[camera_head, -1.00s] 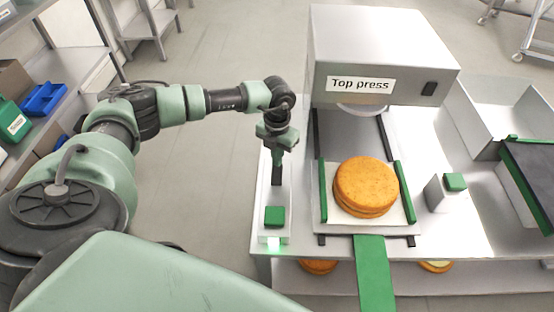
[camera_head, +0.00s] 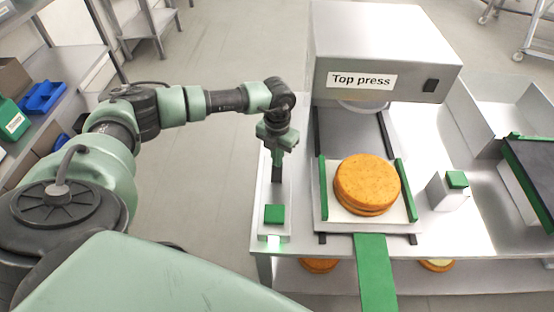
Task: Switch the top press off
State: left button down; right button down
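The top press (camera_head: 388,52) is a grey box labelled "Top press" at the back of the table, with a dark rocker or panel (camera_head: 431,86) on its front right. A layered round cake (camera_head: 366,184) lies on the white tray below and in front of it. A green square button (camera_head: 274,214) sits on a pale housing at the table's left edge, with a green glow at its front. My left gripper (camera_head: 277,172) points down just behind this button, apart from it in the picture; its fingers look close together, but their opening is unclear. My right gripper is out of view.
A second green button (camera_head: 457,180) stands on a grey block right of the cake. Green guides (camera_head: 405,190) flank the tray, and a green strip (camera_head: 375,273) hangs off the front. A grey bin (camera_head: 500,112) and dark panel (camera_head: 531,178) are at right.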

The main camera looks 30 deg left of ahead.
pick_arm(q)
jog(key=shift+s+f, duration=0.1)
jog(key=shift+f, duration=0.2)
jog(key=shift+r+p, duration=2.3)
jog(key=shift+r, duration=1.3)
jog(key=shift+f, duration=0.1)
